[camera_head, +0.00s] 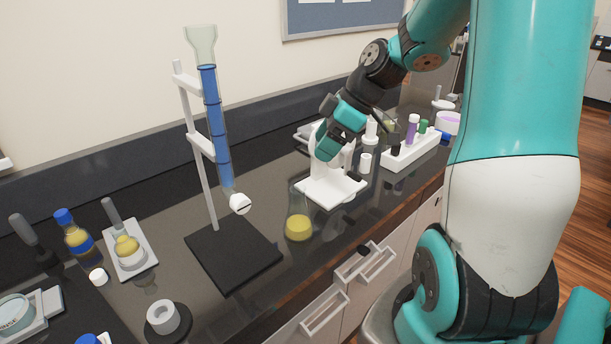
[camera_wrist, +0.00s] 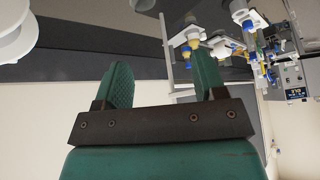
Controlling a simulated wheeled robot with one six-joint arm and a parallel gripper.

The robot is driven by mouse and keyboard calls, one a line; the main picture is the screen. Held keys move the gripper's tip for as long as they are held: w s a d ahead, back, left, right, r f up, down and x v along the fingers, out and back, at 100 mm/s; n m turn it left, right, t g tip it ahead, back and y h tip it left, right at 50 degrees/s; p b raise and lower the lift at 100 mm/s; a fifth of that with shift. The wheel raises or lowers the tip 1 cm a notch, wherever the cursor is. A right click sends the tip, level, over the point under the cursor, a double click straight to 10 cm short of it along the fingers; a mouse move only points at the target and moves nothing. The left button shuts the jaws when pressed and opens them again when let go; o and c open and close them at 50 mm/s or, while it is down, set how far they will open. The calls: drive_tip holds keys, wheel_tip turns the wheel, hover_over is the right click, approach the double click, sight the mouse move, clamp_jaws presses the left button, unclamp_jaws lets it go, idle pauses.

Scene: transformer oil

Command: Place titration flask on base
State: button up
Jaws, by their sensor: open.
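The titration flask (camera_head: 299,226) is a clear conical flask with yellow liquid, standing upright on the dark counter. The base (camera_head: 236,256) is a flat black plate just left of the flask. It carries a white stand that holds a blue-filled burette (camera_head: 214,115). Nothing stands on the base's front part. My gripper (camera_head: 325,145) is above and behind the flask, over a white device, and apart from the flask. In the wrist view my gripper (camera_wrist: 163,78) shows two green fingers spread apart with nothing between them. I cannot clearly make out the flask in the wrist view.
A white device with a flat plate (camera_head: 335,190) stands right of the flask, below my gripper. A white tube rack (camera_head: 412,150) is farther right. At left are a blue-capped bottle (camera_head: 76,236), a white tray (camera_head: 131,262) and a white ring (camera_head: 163,318). Drawers line the counter's front.

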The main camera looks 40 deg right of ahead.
drive_tip(key=s+a+r+g, duration=0.2)
drive_tip(key=a, duration=1)
drive_tip(key=s+a+r+m+g, duration=0.2)
drive_tip(key=s+a, duration=1.1)
drive_tip(key=s, duration=0.1)
drive_tip(key=shift+s+a+h, duration=0.3)
drive_tip(key=shift+s+h, duration=0.1)
